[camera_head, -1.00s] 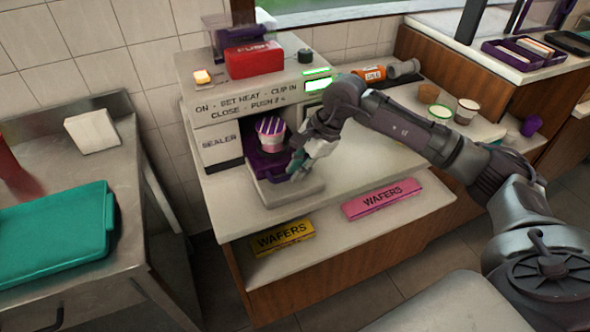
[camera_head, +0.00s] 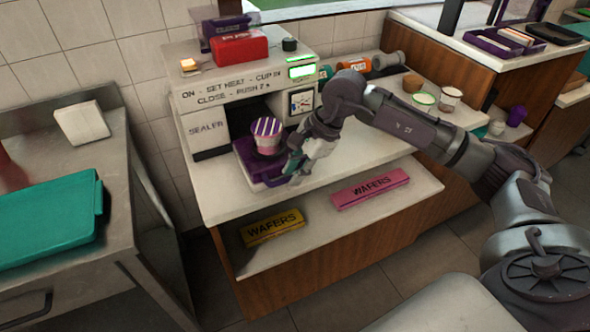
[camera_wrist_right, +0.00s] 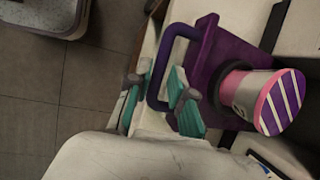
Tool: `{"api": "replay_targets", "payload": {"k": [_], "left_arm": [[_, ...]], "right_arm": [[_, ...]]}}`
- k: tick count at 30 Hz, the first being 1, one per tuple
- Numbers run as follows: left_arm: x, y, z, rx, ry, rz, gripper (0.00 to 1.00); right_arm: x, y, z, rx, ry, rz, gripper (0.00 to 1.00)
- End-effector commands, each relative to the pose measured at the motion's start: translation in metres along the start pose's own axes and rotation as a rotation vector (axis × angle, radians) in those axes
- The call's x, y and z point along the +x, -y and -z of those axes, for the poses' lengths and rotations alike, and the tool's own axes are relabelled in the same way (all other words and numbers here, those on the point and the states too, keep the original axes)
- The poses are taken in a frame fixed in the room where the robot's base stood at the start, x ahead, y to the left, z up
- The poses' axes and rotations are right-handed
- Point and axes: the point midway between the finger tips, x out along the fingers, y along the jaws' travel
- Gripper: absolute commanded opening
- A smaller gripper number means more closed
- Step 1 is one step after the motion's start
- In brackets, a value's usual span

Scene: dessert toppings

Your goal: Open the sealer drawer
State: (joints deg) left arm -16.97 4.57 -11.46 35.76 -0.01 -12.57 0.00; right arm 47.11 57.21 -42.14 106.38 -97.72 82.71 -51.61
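The sealer (camera_head: 205,135) is a beige machine on the counter. Its purple drawer (camera_head: 246,158) is slid out in front of the dark opening and carries a pink cup with a purple-and-white striped lid (camera_head: 267,137). My right gripper (camera_head: 294,166) is at the drawer's front. In the right wrist view, the drawer (camera_wrist_right: 207,62) has a purple bar handle (camera_wrist_right: 153,88) that lies between the teal fingers of my right gripper (camera_wrist_right: 160,98). The fingers stand apart with gaps beside the bar. The striped cup (camera_wrist_right: 275,100) shows at the right. My left gripper is not in view.
A red push block (camera_head: 240,48) sits on top of the sealer. Yellow (camera_head: 272,227) and pink (camera_head: 371,188) wafer boxes lie on the shelf below. Cups (camera_head: 424,99) stand on the right counter. A teal tray (camera_head: 50,225) lies on the left steel table. Floor in front is clear.

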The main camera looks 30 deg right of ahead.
Motion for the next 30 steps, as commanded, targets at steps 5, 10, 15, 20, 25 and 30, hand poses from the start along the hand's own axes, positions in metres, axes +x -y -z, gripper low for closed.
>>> {"api": "replay_targets", "payload": {"k": [5,10,15,20,25,30], "left_arm": [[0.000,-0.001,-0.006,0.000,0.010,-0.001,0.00],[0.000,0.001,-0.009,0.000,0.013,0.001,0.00],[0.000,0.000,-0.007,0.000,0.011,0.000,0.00],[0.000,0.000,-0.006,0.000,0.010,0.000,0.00],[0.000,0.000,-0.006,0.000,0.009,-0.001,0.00],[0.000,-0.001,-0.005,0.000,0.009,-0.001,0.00]], "right_arm": [[0.000,0.000,0.000,0.000,0.000,0.000,0.25],[-0.004,0.000,0.000,0.000,-0.001,0.001,0.25],[-0.027,0.001,0.000,-0.001,-0.002,0.004,0.25],[-0.063,0.001,0.001,0.000,-0.002,0.005,0.25],[-0.096,0.001,0.001,0.000,-0.001,0.004,0.25],[-0.115,0.000,0.000,0.000,0.000,0.002,0.25]]}}
